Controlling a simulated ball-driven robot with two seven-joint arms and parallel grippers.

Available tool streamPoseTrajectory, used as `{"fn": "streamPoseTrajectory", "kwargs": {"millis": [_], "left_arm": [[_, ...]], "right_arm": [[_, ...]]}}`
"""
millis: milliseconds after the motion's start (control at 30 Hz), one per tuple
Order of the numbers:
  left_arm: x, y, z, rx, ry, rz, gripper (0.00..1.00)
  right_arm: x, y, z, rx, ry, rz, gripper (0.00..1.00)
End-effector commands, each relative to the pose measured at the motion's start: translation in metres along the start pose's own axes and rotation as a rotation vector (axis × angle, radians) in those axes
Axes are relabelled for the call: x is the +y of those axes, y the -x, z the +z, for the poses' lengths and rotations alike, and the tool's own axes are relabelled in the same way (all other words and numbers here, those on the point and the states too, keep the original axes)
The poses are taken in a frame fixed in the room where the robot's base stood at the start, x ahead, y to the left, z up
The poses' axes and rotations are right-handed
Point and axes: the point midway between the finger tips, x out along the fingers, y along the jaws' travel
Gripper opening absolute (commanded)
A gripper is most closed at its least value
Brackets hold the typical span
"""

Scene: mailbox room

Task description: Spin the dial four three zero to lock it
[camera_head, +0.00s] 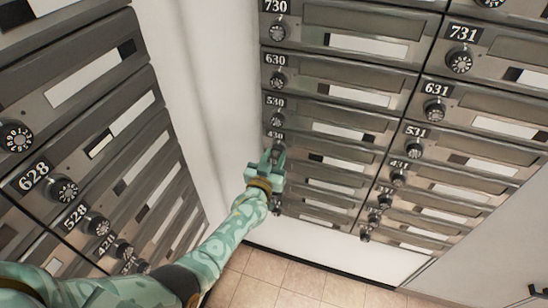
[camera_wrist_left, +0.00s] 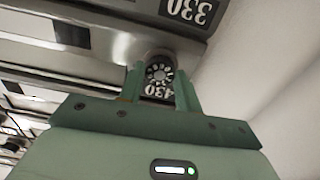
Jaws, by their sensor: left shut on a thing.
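The mailbox door marked 430 (camera_head: 335,158) is in the middle bank of grey metal mailboxes in the head view. In the head view the fingers partly cover the dial. My right gripper is not in view.
Other dials sit close above, such as 530 (camera_head: 277,119) and 630 (camera_head: 277,81). A second bank (camera_head: 85,130) stands at the left, near my left arm. A white wall (camera_head: 200,70) lies between the banks. Tiled floor (camera_head: 290,285) is clear below.

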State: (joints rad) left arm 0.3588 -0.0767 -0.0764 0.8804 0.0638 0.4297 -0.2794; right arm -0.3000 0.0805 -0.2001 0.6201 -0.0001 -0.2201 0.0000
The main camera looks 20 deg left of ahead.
Motion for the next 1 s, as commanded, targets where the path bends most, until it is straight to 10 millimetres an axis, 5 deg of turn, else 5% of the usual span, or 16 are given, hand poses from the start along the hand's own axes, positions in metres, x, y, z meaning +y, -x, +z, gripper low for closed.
{"fn": "streamPoseTrajectory", "kwargs": {"millis": [433, 467, 533, 833, 1000], "left_arm": [[0.000, 0.001, 0.002, -0.005, -0.011, 0.000, 0.11], [0.000, 0.001, 0.002, -0.005, -0.011, 0.000, 0.36], [0.000, 0.001, 0.002, -0.004, -0.010, 0.000, 0.56], [0.000, 0.002, 0.001, -0.002, -0.010, 0.000, 0.56], [0.000, 0.021, -0.001, -0.003, -0.009, 0.000, 0.56]], "right_arm": [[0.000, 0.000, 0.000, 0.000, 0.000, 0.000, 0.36], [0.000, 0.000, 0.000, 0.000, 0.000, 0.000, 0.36], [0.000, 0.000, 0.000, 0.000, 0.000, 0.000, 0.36], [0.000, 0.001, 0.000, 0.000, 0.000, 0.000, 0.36], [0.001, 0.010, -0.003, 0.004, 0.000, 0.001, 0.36]]}}
